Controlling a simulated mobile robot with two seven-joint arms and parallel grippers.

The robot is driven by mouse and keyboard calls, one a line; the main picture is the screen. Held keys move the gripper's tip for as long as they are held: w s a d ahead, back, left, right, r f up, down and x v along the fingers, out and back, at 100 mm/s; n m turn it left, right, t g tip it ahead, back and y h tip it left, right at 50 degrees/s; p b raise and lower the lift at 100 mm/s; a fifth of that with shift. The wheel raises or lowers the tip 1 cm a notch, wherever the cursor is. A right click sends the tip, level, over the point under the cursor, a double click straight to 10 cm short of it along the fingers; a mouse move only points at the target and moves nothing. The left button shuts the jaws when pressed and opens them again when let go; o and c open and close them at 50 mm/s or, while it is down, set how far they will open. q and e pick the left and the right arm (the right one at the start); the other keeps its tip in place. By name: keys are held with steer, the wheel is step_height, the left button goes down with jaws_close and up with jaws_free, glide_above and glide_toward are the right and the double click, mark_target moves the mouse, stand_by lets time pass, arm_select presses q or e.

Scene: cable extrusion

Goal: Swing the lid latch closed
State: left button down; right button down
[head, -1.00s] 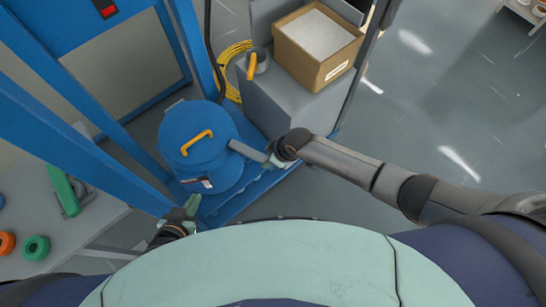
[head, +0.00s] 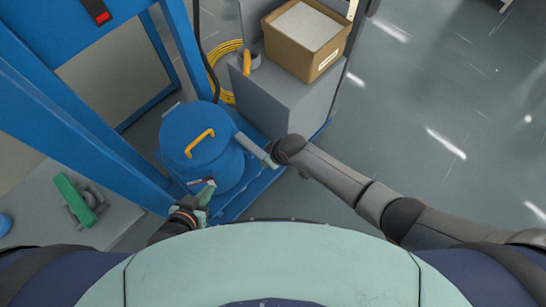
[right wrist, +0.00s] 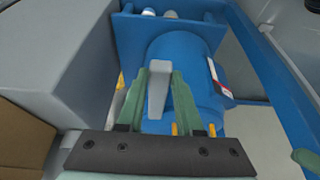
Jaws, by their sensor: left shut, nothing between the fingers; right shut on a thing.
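A blue drum with a round lid (head: 190,134) and a yellow handle (head: 199,143) stands on a blue base. A grey bar (head: 249,146) sticks out from the lid's right side. It looks like the latch lever, but I cannot tell for certain. My right gripper (head: 270,161) is shut on its outer end. In the right wrist view the bar (right wrist: 158,88) stands between the two green fingers, with the blue drum behind. My left gripper (head: 208,192) is shut and empty at the drum's front, close to a red-and-white marked patch. Whether it touches the drum is unclear.
A grey cabinet (head: 275,102) with an open cardboard box (head: 325,58) stands behind the bar. Blue frame posts (head: 80,125) rise at the left, near my left arm. A grey table (head: 110,225) is at lower left. The floor at the right is clear.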

steer(key=shift+a, duration=0.2)
stand_by(0.4)
steer(key=c, duration=0.6)
jaws_free()
steer(key=shift+d, duration=0.1)
steer(key=shift+o, duration=0.2)
steer(key=p+v, duration=0.4)
steer(key=v, duration=0.8)
steer(key=shift+s+r, duration=0.15)
steer(key=shift+r, duration=0.1)
steer(key=s+d+m+t+h, duration=0.1)
steer(key=s+d+m+t, duration=0.5)
steer(key=d, duration=0.9)
steer(key=s+m, duration=0.1)
steer(key=s, duration=0.2)
steer(key=shift+s+r+m, duration=0.25)
steer(key=shift+s+m, duration=0.05)
